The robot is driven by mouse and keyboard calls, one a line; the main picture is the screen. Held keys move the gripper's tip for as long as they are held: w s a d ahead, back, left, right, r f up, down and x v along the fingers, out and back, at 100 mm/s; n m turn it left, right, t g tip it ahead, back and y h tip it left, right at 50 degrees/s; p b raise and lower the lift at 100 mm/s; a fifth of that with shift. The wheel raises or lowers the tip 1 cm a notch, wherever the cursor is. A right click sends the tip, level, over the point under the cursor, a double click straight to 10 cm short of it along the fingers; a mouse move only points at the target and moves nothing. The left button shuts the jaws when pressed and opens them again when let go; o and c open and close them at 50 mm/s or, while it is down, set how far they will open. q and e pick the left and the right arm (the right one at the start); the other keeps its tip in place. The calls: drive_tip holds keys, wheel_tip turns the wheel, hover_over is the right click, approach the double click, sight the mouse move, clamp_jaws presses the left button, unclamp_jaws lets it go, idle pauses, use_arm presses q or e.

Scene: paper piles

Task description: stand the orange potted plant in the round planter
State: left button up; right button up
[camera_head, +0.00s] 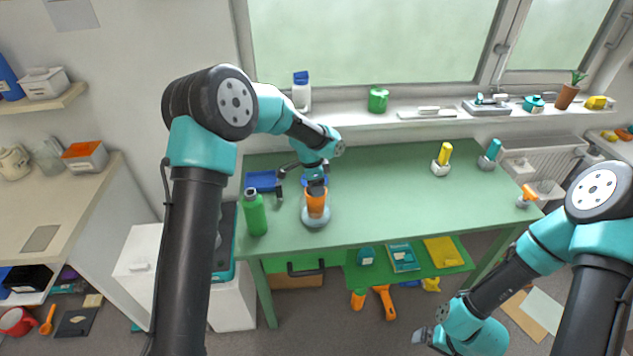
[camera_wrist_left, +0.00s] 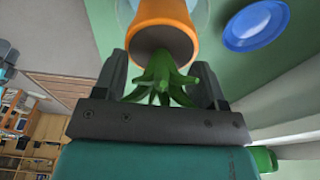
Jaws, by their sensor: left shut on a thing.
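The orange potted plant (camera_head: 316,204) is upright at the front left of the green table, over the pale blue-grey round planter (camera_head: 317,222). My left gripper (camera_head: 317,187) is shut on it from above. In the left wrist view the orange pot (camera_wrist_left: 165,14) lies just beyond my left fingers (camera_wrist_left: 160,80), with the green leaves between them. Part of the planter shows behind the pot there. I cannot tell whether the pot's base rests in the planter or is slightly above it. My right gripper (camera_head: 424,338) is low at the front right, away from the table; its jaw opening is unclear.
A green bottle (camera_head: 255,213) stands left of the planter. A blue plate (camera_wrist_left: 255,22) is close by the pot in the left wrist view. A yellow-topped bottle (camera_head: 443,158) stands further right. The table's middle is clear.

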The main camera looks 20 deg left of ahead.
use_arm(q)
drive_tip(key=shift+f, duration=0.55)
idle(0.4)
drive_tip(key=o, duration=1.5)
wheel_tip(320, 180, up, 17)
drive_tip(key=s+a, duration=0.1)
drive_tip(key=a, duration=0.1)
drive_tip(key=shift+a, duration=0.2)
drive_tip(key=shift+r, duration=0.1)
